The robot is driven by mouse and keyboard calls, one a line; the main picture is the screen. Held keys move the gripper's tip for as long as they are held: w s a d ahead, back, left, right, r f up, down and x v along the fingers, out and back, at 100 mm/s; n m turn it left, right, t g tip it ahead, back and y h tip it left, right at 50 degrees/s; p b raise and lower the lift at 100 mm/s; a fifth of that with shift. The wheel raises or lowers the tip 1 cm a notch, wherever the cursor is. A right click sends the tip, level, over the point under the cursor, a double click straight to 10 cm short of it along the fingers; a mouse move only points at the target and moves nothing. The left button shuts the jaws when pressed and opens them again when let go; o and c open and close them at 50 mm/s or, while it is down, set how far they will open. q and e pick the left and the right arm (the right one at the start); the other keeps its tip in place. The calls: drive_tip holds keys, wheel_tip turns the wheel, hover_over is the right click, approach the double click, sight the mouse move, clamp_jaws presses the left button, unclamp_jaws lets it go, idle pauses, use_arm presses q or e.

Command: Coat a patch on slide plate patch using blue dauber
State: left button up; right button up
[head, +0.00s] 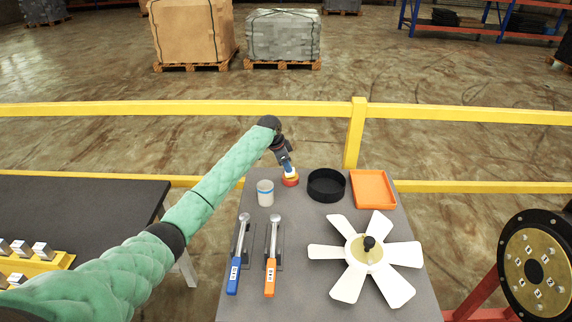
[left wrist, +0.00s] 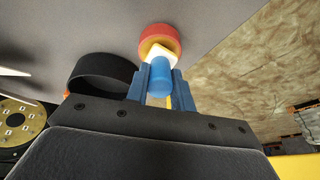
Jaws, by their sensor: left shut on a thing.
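My left gripper (head: 287,163) is at the far edge of the grey table and is shut on the blue dauber. The dauber's blue handle (left wrist: 160,78) stands between the two blue fingers in the left wrist view, with a white part beyond it. The dauber's end is at a small round red pot (head: 291,182), which also shows in the left wrist view (left wrist: 158,36) with yellow inside. I cannot tell whether the tip is in the pot or just above it. I cannot identify the slide plate patch. My right gripper is out of view.
On the grey table (head: 300,213) stand a white-and-blue cup (head: 265,193), a black round bin (head: 326,185), an orange tray (head: 373,189), two wrenches and a white fan (head: 365,255). A yellow rail (head: 200,109) runs behind. A black-rimmed disc (head: 540,265) is at right.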

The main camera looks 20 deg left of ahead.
use_arm(q)
drive_tip(key=shift+r+p, duration=2.75)
drive_tip(key=shift+r, duration=0.7)
